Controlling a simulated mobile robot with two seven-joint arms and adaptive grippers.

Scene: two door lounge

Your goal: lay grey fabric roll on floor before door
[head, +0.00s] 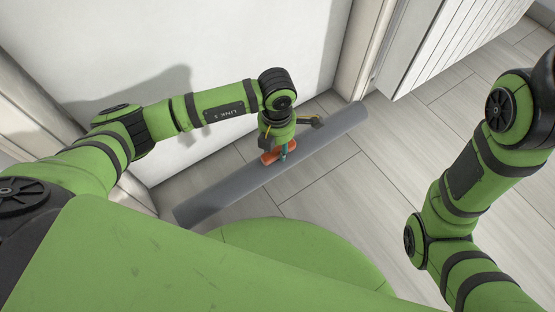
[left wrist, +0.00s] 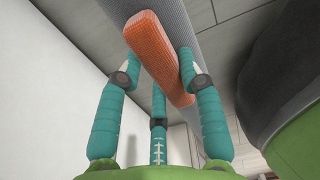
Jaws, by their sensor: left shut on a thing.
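The grey fabric roll (head: 325,127) is long and runs diagonally in the head view, roughly along the foot of the white door (head: 220,45). It is low over the floor; I cannot tell whether it touches it. An orange grip block (head: 270,157) sits at its middle. My left gripper (head: 284,152) points down, its teal fingers shut on the orange block. In the left wrist view the fingers close around the orange block (left wrist: 158,55), with the grey roll (left wrist: 185,18) behind it. My right arm is at the right; its gripper is out of view.
Door frame posts stand at the left (head: 40,125) and right (head: 365,40) of the door. A white ribbed radiator-like panel (head: 450,40) is on the wall at the upper right. The pale tiled floor (head: 345,205) is clear to the right of the roll.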

